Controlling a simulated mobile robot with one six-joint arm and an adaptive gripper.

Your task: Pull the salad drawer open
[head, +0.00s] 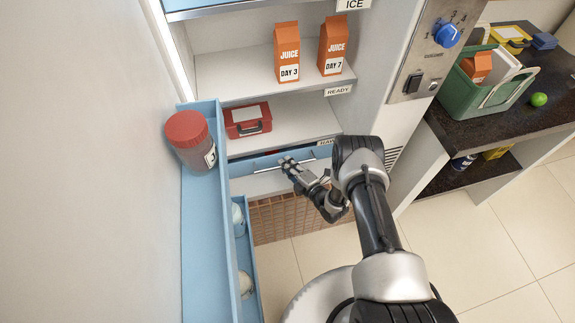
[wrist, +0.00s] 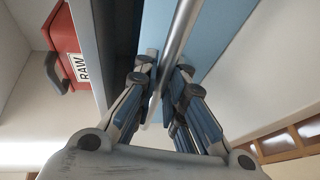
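The salad drawer has a pale blue front (head: 240,167) and sits below the lowest shelf of the open fridge. A narrow dark gap shows behind the top of its front, which also fills the upper middle of the wrist view (wrist: 220,35). Its metal bar handle (head: 268,167) runs along the front. In the wrist view the bar (wrist: 180,30) passes between my fingertips. My gripper (head: 287,162) is at the handle with its fingers closed in on both sides of the bar.
A red box (head: 248,120) sits on the shelf above; juice cartons (head: 287,52) stand higher. The open fridge door (head: 205,240), with a red-lidded jar (head: 190,140), bounds the left. A counter (head: 500,118) with a green crate (head: 487,85) stands right. Tiled floor (head: 500,230) is clear.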

